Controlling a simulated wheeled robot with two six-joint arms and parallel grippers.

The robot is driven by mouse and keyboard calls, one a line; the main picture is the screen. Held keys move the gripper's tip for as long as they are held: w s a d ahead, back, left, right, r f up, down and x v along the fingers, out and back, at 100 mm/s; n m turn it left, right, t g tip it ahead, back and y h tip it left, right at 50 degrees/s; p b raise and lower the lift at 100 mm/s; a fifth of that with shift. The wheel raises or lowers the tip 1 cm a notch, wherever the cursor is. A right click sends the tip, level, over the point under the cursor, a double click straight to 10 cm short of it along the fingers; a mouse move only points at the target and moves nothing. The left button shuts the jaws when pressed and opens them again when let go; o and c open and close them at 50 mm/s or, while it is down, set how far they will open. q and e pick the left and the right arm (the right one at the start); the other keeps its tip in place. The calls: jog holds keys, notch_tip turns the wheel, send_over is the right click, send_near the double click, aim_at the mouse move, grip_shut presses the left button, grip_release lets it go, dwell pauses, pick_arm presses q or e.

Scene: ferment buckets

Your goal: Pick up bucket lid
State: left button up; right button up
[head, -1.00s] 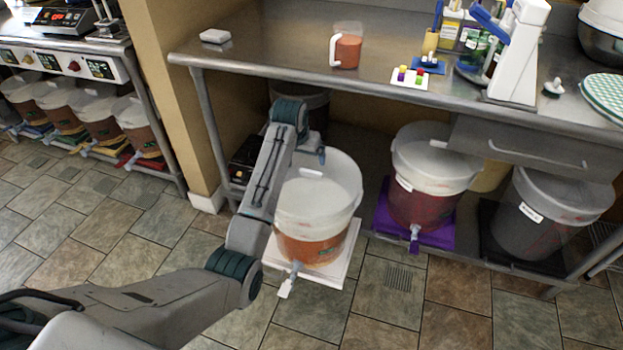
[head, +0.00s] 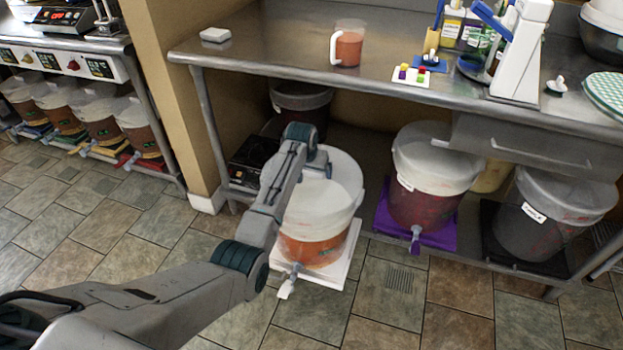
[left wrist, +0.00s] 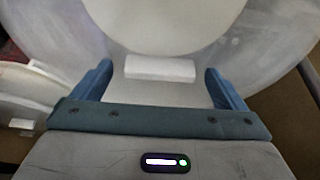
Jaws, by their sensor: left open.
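A white block-shaped handle (left wrist: 160,68) on the lid lies between and just ahead of my left fingers. My left gripper (head: 318,168) is over the lid, and in the left wrist view (left wrist: 160,85) its blue fingers are spread apart on either side of the handle, not touching it. My right gripper is not in view.
A bucket of dark red liquid (head: 425,195) on a purple mat and a grey labelled bucket (head: 540,222) stand to the right. The steel bench (head: 270,55) overhangs behind the bucket. A black box (head: 250,160) is at its left. The tiled floor in front is clear.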

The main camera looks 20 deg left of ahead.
pick_arm(q)
jog(key=c, duration=1.2)
jog(key=shift+r, duration=0.1)
jog(key=shift+c, duration=0.2)
